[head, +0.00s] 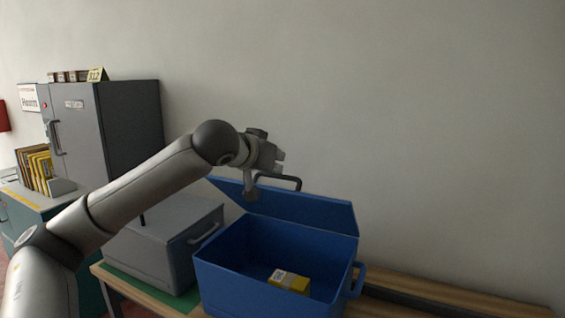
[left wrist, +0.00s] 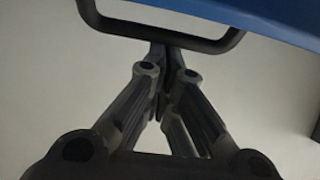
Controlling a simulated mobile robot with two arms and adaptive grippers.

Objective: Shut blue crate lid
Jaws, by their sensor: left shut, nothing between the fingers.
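The blue crate (head: 235,283) stands on the counter in the head view, its lid (head: 310,212) raised and leaning back towards the wall. A dark handle (head: 289,179) stands up from the lid's upper edge. My left gripper (head: 274,167) is at the lid's upper left, close to this handle. In the left wrist view its shut, empty fingers (left wrist: 164,62) reach the handle bar (left wrist: 170,40), with the blue lid (left wrist: 275,18) beyond. Whether they touch the bar, I cannot tell. My right gripper is not in view.
A yellow box (head: 290,282) lies inside the crate. A grey case (head: 160,245) with a handle stands close to the crate's left on a green mat (head: 150,292). A dark grey cabinet (head: 105,130) stands further left. Bare wall lies behind the lid.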

